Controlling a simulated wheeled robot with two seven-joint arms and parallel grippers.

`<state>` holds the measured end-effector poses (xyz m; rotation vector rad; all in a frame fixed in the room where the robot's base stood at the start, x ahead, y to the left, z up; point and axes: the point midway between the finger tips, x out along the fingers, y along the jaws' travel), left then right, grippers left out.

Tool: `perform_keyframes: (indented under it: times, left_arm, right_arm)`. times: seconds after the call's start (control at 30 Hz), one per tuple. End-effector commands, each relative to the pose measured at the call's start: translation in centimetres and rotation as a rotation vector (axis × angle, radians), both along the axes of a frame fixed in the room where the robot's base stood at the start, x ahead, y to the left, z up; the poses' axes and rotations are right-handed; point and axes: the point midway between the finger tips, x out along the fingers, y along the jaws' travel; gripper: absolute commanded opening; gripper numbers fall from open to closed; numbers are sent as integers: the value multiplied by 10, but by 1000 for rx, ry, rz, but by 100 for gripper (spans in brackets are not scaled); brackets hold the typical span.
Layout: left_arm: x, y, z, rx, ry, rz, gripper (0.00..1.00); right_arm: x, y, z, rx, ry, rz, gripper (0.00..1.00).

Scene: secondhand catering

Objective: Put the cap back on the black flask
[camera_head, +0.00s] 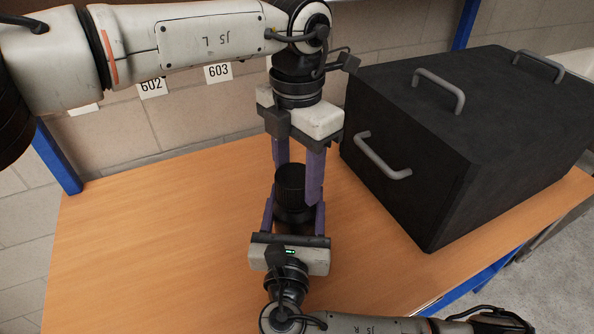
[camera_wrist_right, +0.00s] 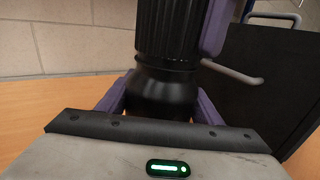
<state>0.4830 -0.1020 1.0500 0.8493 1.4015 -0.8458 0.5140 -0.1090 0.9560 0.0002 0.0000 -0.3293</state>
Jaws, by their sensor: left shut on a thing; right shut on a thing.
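The black flask (camera_head: 293,214) stands upright on the wooden table. My right gripper (camera_head: 294,208) is shut on its body from the near side, with one purple finger on each side. The ribbed black cap (camera_head: 290,181) is on top of the flask, in line with it. My left gripper (camera_head: 297,186) comes down from above and is shut on the cap. In the right wrist view the ribbed cap (camera_wrist_right: 170,30) meets the rounded flask shoulder (camera_wrist_right: 160,90) with no open gap showing. I cannot tell how tightly it is seated. The flask's base is hidden.
A large black box (camera_head: 430,140) with grey handles stands close on the right of the table. The wooden tabletop (camera_head: 150,240) is clear on the left. A brick wall with number labels (camera_head: 218,72) and blue posts is behind.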

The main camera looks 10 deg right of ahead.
Motion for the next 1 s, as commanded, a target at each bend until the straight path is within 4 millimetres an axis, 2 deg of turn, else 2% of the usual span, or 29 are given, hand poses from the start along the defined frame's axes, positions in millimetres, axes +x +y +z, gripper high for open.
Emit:
perform_keyframes:
  times: [0.13,0.27,1.0]
  left_arm:
    - [-1,0,0,-1,2,-67,27]
    - [-2,-1,0,-2,2,-296,27]
    - [-8,4,0,-2,-2,-1990,27]
  right_arm:
    - [0,0,0,0,1,1,0]
    - [0,0,0,0,1,1,0]
    - [0,0,0,0,1,1,0]
